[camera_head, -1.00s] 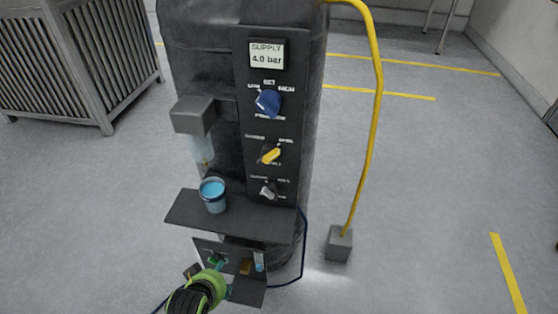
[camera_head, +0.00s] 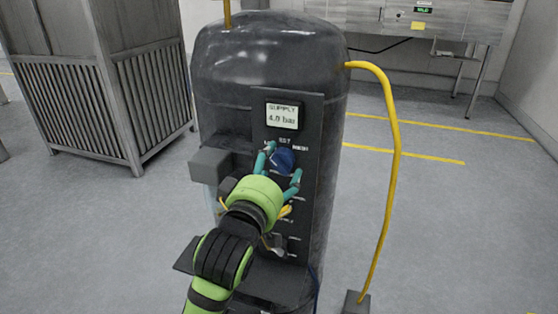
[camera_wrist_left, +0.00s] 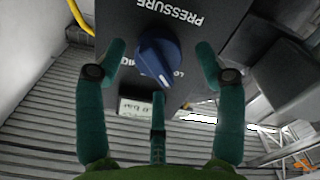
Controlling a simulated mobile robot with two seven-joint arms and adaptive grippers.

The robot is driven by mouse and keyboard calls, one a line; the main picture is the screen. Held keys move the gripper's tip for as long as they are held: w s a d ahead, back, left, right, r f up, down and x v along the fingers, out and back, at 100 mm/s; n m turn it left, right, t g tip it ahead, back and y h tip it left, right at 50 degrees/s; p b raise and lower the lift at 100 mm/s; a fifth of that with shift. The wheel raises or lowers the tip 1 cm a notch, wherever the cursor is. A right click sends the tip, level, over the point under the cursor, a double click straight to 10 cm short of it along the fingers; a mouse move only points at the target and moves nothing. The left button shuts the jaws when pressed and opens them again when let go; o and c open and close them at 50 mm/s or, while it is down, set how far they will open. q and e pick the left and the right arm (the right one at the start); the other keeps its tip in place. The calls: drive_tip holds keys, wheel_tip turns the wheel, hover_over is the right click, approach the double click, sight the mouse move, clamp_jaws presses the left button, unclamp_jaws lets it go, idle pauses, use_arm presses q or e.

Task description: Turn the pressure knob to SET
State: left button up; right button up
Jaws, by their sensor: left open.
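The blue pressure knob (camera_head: 283,161) sits on the dark panel (camera_head: 315,125) of the black tank, below the display. In the left wrist view the knob (camera_wrist_left: 158,60) is seen upside down under the word PRESSURE. Its narrow end points down and slightly right, toward the LO lettering; the SET label is hidden there. In the head view SET reads above the knob. My left gripper (camera_head: 281,169) is open, its teal fingers either side of the knob. The wrist view shows gaps between the fingers (camera_wrist_left: 160,58) and the knob. My right gripper is out of view.
A display (camera_head: 283,115) reads SUPPLY 4.0 bar. A yellow knob (camera_head: 285,211) and a grey knob (camera_head: 278,250) lie below, partly behind my arm. A grey box (camera_head: 210,165) juts out at left. A yellow hose (camera_head: 393,170) hangs right of the tank.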

use_arm(q)
drive_tip(key=shift+x, duration=0.75)
drive_tip(key=shift+w, duration=0.2)
drive_tip(key=shift+c, duration=0.4)
drive_tip(key=shift+d, duration=0.1)
drive_tip(key=c, duration=1.1)
drive_tip(key=shift+o, duration=0.2)
